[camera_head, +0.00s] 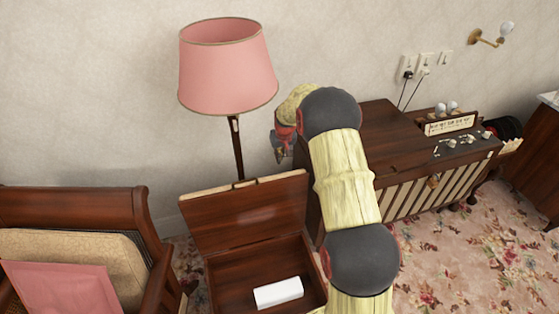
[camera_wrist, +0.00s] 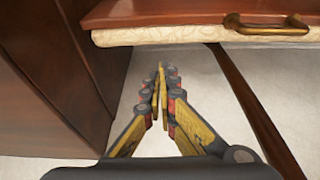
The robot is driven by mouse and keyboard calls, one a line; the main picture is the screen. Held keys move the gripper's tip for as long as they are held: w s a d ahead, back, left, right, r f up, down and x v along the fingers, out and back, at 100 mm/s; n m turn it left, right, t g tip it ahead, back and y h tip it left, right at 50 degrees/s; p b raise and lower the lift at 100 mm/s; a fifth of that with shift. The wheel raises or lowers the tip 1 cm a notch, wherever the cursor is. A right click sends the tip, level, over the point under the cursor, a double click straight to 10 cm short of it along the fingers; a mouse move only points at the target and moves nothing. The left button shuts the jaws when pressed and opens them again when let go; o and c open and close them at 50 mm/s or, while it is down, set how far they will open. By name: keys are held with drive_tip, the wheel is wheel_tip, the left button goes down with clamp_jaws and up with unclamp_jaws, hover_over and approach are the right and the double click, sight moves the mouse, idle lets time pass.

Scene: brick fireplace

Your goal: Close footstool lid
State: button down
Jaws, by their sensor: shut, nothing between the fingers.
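The footstool (camera_head: 316,272) stands open at the bottom centre of the head view. Its wooden lid (camera_head: 245,214) is tilted up at the back, with its inner face towards the camera. In the wrist view the lid (camera_wrist: 180,12) crosses the top, with a cream padded side and a brass handle (camera_wrist: 266,27). My gripper (camera_wrist: 160,72) is shut and empty, its fingertips apart from the lid in that picture. In the head view my gripper (camera_head: 283,143) is partly hidden by my arm, behind and to the right of the lid.
A white block (camera_head: 279,292) lies inside the footstool. A pink-shaded lamp (camera_head: 228,70) stands behind; its pole (camera_wrist: 250,105) runs close right of my fingers. A wooden cabinet (camera_head: 385,130) is on the right, an armchair (camera_head: 80,205) on the left.

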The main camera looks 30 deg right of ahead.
drive_tip(key=b+x, duration=0.2)
drive_tip(key=x, duration=0.6)
drive_tip(key=shift+s+f, duration=0.1)
drive_tip(key=shift+s, duration=0.05)
